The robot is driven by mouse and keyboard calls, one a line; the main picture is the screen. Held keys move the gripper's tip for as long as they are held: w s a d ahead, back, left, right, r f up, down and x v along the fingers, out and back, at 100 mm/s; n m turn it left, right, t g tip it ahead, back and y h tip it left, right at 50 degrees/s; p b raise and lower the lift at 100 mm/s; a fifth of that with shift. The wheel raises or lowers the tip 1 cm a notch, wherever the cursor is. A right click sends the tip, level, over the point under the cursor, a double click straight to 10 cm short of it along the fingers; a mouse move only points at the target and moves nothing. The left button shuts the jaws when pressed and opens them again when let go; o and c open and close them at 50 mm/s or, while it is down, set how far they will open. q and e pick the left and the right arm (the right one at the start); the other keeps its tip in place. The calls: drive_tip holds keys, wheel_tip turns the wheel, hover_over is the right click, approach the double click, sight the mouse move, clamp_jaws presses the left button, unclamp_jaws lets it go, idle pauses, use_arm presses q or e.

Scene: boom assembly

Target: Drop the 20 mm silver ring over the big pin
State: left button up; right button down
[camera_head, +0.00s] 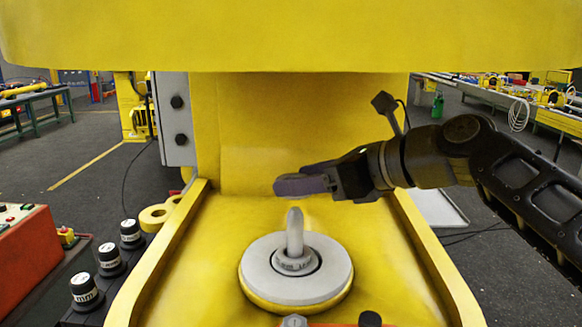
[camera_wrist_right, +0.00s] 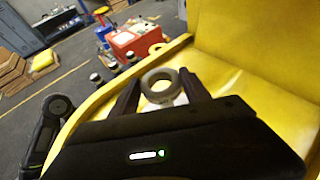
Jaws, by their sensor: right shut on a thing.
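The big pin (camera_head: 295,236) is grey with a rounded tip and stands upright in a round grey flange (camera_head: 330,276) on the yellow boom floor. My right gripper (camera_head: 322,178) reaches in from the right and is shut on the silver ring (camera_head: 296,186), seen nearly edge-on. The ring is just above the pin's tip in the head view, with a small gap between them. In the right wrist view the ring (camera_wrist_right: 162,98) sits between the two dark fingers, its hole facing the camera. My left gripper is not seen.
A yellow beam (camera_head: 290,35) hangs low overhead, and raised yellow side walls (camera_head: 428,255) flank the pin. At the left are black cylinders with pale tops (camera_head: 110,258) and a red control box (camera_head: 28,250). The yellow floor (camera_head: 215,265) around the flange is mostly clear.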

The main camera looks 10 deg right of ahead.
sight(299, 210)
drive_tip(key=shift+s+r, duration=0.1)
idle(0.4)
drive_tip(key=shift+f+b, duration=2.15)
drive_tip(key=shift+f, duration=0.55)
drive_tip(key=shift+c, duration=2.2)
unclamp_jaws()
drive_tip(key=shift+f, duration=0.1)
